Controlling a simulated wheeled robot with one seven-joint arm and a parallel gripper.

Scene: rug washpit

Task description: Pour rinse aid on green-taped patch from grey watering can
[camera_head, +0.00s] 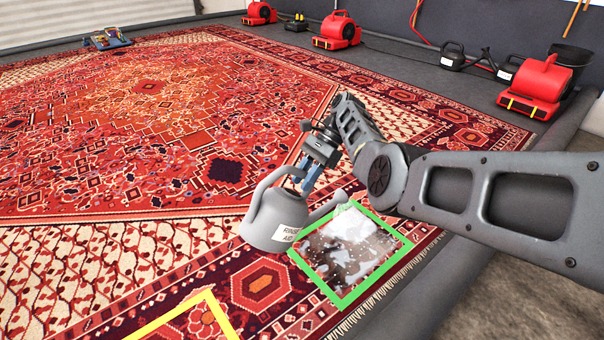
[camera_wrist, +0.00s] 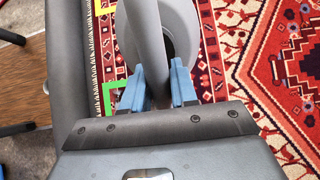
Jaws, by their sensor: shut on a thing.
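The grey watering can (camera_head: 276,218) carries a white label reading "RINSE AID". My gripper (camera_head: 310,178) is shut on its handle and holds it over the rug, beside the left corner of the green-taped patch (camera_head: 373,284). The can is tilted, with its spout (camera_head: 330,205) pointing right over the patch's upper edge. Inside the green tape the rug looks wet, with whitish foam or liquid on it. No falling stream is clear to see. In the wrist view the blue fingers (camera_wrist: 158,88) close around the grey can's handle (camera_wrist: 143,35); the can's body (camera_wrist: 185,25) is behind it.
A yellow-taped patch (camera_head: 205,305) lies at the bottom left, partly out of frame. The patterned rug (camera_head: 120,150) fills the floor.

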